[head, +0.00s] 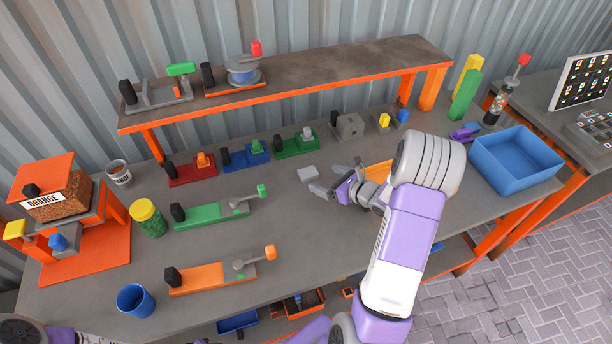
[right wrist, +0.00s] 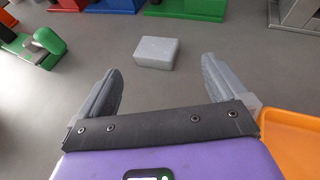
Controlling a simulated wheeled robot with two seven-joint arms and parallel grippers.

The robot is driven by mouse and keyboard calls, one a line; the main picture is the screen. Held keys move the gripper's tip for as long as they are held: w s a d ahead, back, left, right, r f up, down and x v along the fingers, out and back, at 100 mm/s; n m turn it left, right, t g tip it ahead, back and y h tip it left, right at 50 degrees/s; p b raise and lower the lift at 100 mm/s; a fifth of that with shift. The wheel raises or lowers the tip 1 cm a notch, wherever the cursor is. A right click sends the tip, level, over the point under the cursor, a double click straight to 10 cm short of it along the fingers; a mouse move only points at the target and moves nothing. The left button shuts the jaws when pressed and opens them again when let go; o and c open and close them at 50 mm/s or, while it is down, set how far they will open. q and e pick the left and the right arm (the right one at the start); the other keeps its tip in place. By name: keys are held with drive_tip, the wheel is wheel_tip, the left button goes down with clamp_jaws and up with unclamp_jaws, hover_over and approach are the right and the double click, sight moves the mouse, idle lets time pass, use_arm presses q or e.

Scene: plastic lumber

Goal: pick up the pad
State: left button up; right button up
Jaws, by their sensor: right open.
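The pad looks to be the small light grey block (head: 308,173) lying flat on the grey workbench, left of my right gripper. It also shows in the right wrist view (right wrist: 157,53), just beyond the fingertips and roughly midway between them. My right gripper (head: 336,179) is open and empty, low over the bench, with its fingers pointing towards the block. In the right wrist view its two fingers (right wrist: 162,75) stand wide apart and do not touch the block. My left gripper is not in view.
An orange tray (head: 379,169) lies right beside my right gripper, partly hidden by it. Red, blue and green fixtures (head: 297,147) stand behind the block. A green fixture (head: 212,213) and an orange one (head: 215,278) lie left. A blue bin (head: 515,165) stands at the right.

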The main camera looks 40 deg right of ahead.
sight(311, 173)
drive_tip(key=x, duration=0.7)
drive_tip(key=shift+a+r+b, duration=0.2)
drive_tip(key=shift+a+b, duration=0.05)
drive_tip(key=shift+b, duration=0.15)
drive_tip(key=shift+r, duration=0.1)
drive_tip(key=c, duration=1)
